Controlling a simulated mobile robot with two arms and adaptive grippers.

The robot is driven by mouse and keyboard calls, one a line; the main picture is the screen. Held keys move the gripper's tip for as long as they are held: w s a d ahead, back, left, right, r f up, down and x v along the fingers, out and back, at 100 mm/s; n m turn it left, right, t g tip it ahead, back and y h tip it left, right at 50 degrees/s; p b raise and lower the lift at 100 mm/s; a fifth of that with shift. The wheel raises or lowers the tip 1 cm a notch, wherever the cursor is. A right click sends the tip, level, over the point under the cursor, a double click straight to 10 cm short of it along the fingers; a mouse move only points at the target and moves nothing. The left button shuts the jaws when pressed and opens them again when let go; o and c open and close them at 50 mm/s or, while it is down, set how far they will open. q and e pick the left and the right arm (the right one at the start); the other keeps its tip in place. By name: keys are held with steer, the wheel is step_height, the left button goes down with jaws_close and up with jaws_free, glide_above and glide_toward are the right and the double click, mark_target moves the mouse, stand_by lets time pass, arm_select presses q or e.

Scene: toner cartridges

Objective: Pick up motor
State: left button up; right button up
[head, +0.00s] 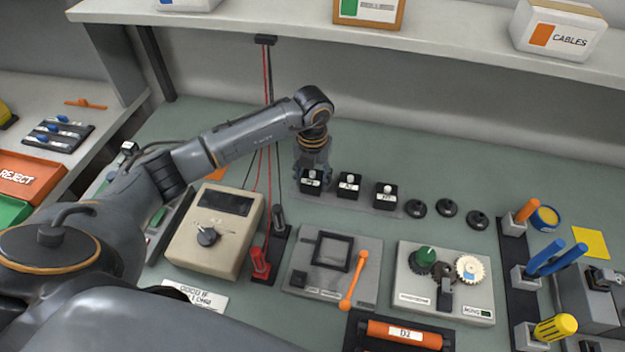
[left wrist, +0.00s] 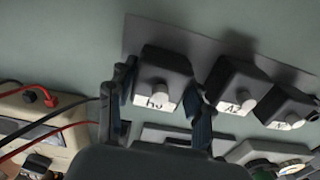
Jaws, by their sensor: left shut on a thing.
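Several small black motors with white labels and pale round knobs stand in a row on a grey strip. My left gripper (head: 311,176) comes down from above over the leftmost motor (head: 311,186). In the left wrist view its two fingers (left wrist: 158,112) are on either side of that motor (left wrist: 162,75), and it is shut on it. The motor looks upright and at the strip; whether it is lifted I cannot tell. The middle motor (head: 349,185) and the right motor (head: 385,195) stand just to its right, apart from the gripper. My right gripper is not in view.
Several black round discs (head: 447,208) lie right of the motors. A beige meter (head: 214,228) with red and black leads stands to the left. A grey fixture with an orange lever (head: 354,280) and a gear unit (head: 445,280) are in front. A shelf (head: 440,45) runs behind.

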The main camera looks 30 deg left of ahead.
mark_target(312, 174)
arm_select(q)
steer(key=shift+w+r, duration=0.1)
steer(key=shift+r, duration=0.3)
steer(key=r, duration=0.1)
steer(key=r+b, duration=0.1)
steer(key=shift+s+d+r, duration=0.1)
steer(key=shift+s+r, duration=0.2)
steer(key=s+d+r+b, duration=0.1)
steer(key=s+d+r, duration=0.1)
steer(key=s+r, duration=0.2)
steer(key=s+d+r+b, duration=0.1)
steer(key=s+d+r, duration=0.1)
steer(key=s+r, duration=0.3)
steer(key=s, duration=0.3)
steer(key=shift+s+d+r+b, duration=0.15)
steer(key=shift+s+d+b, duration=0.1)
steer(key=shift+s+b, duration=0.15)
